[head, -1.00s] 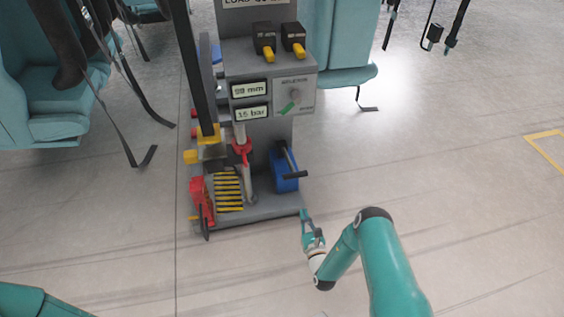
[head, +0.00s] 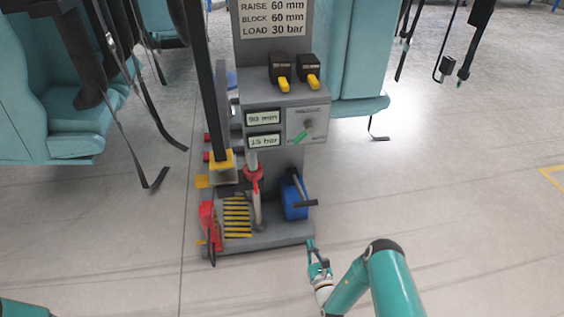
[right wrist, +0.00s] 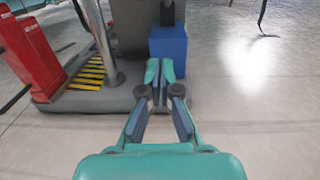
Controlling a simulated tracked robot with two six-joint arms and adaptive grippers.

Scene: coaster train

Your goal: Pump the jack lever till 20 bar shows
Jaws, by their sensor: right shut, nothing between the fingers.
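A blue hand pump (head: 294,202) with a dark lever (head: 303,191) stands at the right of the grey stand's base (head: 270,239). The lower display (head: 264,142) reads 15 bar. The upper display (head: 263,118) seems to read 90 mm. My right gripper (head: 310,243) is shut and empty, low in front of the base's right corner and apart from the lever. In the right wrist view, the fingertips (right wrist: 161,68) point towards the blue pump (right wrist: 168,44), whose lever top is cut off. My left gripper is out of the picture.
A sign (head: 271,17) reads raise 60 mm, block 60 mm, load 30 bar. A red device (head: 207,220) and a yellow-black striped plate (head: 237,217) are left of the pump. Teal seats (head: 52,115) with hanging straps flank the stand. The floor at right is clear.

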